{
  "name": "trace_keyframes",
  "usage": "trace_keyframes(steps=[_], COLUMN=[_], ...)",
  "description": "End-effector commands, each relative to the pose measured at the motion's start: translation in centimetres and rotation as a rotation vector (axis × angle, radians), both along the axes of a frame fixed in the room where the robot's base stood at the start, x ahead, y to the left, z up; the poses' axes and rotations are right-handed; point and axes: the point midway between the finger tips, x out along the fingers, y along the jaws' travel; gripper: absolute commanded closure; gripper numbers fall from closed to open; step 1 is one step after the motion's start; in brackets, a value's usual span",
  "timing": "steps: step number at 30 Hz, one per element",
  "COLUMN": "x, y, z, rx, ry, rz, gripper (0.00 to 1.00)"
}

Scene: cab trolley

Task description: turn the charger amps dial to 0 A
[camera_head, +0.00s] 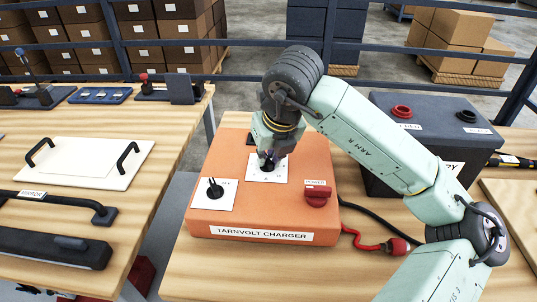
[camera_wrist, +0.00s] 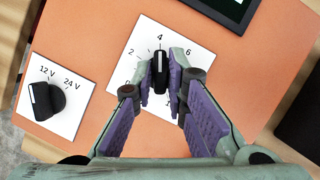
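The orange Tarnvolt charger (camera_head: 315,220) sits on the wooden table. Its amps dial (camera_wrist: 160,72) is a black knob on a white plate with a number scale; its white mark points to 4. The 0 shows at the plate's lower left, partly by the left finger; the right end of the scale is hidden. My gripper (camera_wrist: 162,72) has one fingertip on each side of the knob, seemingly touching both sides. In the head view my gripper (camera_head: 269,158) is down at this plate and mostly hides the dial.
A second black knob (camera_wrist: 45,101), marked 12 V and 24 V, is left of the amps plate. A red power switch (camera_head: 317,195) is at its right. A dark battery box (camera_head: 385,110) stands behind my arm. A dark display edge (camera_wrist: 225,10) lies beyond the dial.

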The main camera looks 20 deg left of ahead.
Motion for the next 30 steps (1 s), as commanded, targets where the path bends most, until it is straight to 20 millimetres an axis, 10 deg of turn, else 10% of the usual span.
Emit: trace_keyframes(steps=[30], x=[0.15], y=[-0.14], z=[-0.48], rx=[0.000], ry=[-0.001], rz=[0.206], gripper=[1.00])
